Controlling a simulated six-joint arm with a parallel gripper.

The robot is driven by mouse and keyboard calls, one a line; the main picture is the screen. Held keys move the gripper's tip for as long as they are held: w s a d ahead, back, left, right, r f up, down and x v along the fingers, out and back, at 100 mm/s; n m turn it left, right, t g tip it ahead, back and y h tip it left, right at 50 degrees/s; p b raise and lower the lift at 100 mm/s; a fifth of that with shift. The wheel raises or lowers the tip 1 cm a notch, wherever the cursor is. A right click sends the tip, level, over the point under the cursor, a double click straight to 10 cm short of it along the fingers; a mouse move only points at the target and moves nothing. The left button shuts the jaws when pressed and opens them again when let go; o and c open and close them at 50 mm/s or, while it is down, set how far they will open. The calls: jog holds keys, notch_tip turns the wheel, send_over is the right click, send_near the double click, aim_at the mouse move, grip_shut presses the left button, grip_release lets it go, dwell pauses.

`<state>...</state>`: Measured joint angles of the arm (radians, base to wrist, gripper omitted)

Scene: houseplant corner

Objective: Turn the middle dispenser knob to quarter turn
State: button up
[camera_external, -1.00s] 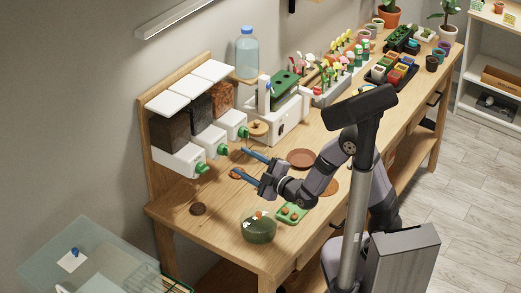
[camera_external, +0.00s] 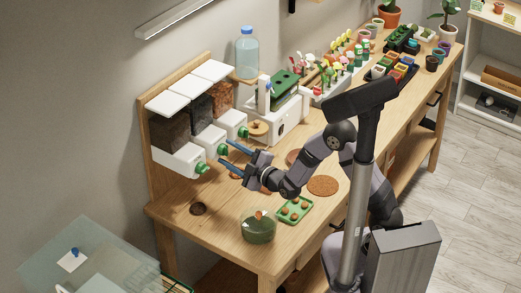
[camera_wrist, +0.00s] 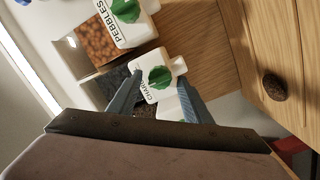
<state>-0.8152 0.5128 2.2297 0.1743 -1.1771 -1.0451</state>
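Three dispensers with white lids and white fronts stand in a row on the bench, each with a green knob. The middle knob (camera_external: 223,149) also shows in the wrist view as a green knob (camera_wrist: 160,77) on a white front (camera_wrist: 149,62) lettered "CHAR...", the rest hidden by a finger. My gripper (camera_external: 223,151) is open and empty, its two blue-grey fingers pointing at the middle dispenser. In the wrist view, the knob appears between the fingertips (camera_wrist: 160,79); I cannot tell whether they touch it.
The near knob (camera_external: 201,168) and far knob (camera_external: 243,132) sit close on either side. The far one, on the front lettered "PEBBLES" (camera_wrist: 125,10), shows in the wrist view. A green glass vessel (camera_external: 258,229) and green tray (camera_external: 295,210) stand on the bench front.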

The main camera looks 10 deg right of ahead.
jog(key=c, duration=0.8)
jog(key=shift+m+b, duration=0.3)
jog(key=shift+m, duration=0.1)
jog(key=m+b, duration=0.2)
jog(key=m, duration=0.1)
jog(key=shift+m, duration=0.3)
jog(key=m+g+b, duration=0.1)
jog(key=m+b, duration=0.1)
jog(key=m, duration=0.2)
jog(key=m+b, duration=0.3)
jog(key=m, duration=0.1)
jog(key=m+g+b, duration=0.1)
jog(key=m+b, duration=0.2)
jog(key=shift+w+d+r+m+g+y, duration=0.15)
jog(key=shift+m+g+y, duration=0.15)
jog(key=shift+m, duration=0.1)
